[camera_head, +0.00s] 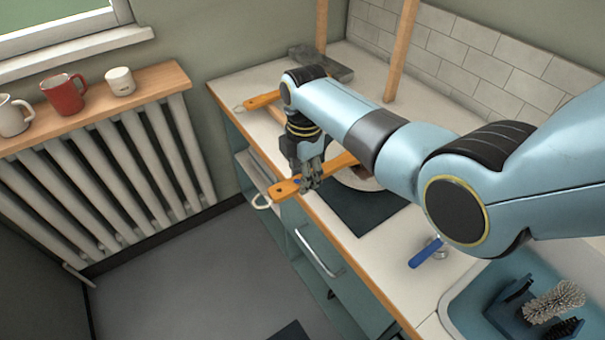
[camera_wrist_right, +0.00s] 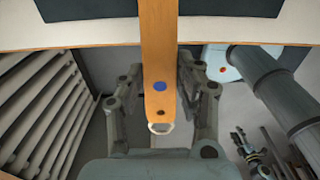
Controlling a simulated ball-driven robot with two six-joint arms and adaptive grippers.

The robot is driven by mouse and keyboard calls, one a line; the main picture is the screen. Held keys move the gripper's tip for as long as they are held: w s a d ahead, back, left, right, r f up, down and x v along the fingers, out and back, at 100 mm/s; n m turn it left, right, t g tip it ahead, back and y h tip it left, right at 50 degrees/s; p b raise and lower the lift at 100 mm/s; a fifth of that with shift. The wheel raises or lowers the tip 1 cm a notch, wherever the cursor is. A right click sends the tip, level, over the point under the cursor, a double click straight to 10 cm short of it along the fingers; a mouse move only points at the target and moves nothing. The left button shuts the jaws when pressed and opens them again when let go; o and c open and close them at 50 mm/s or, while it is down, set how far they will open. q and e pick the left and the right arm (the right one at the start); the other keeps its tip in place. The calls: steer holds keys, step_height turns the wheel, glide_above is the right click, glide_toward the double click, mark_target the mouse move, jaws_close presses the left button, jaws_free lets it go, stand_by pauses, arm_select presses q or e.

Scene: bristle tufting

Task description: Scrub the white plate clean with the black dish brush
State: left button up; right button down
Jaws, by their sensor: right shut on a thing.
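My right gripper (camera_head: 311,178) is shut on the flat orange handle (camera_head: 285,189) of a tool, above the counter's front edge. The handle has a blue dot and a pale loop at its near end. It also runs between the fingers in the right wrist view (camera_wrist_right: 158,60). The tool's head is hidden behind my arm, so I cannot tell whether it is the black dish brush. The white plate (camera_head: 346,181) shows only in part behind the handle and my arm, by a dark mat (camera_head: 365,208). My left gripper is not in view.
Another orange-handled tool (camera_head: 262,100) lies on the counter near a grey block (camera_head: 330,66). A blue-handled tool (camera_head: 425,252) lies in front. A dark rack with a pale bristle brush (camera_head: 555,300) sits in the sink (camera_head: 455,304). Wooden posts (camera_head: 401,50) stand at the back.

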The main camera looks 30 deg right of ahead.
steer(key=shift+f, duration=0.4)
steer(key=shift+d, duration=0.6)
steer(key=shift+a+f, duration=0.2)
steer(key=shift+a, duration=1.05)
steer(key=shift+d, duration=0.15)
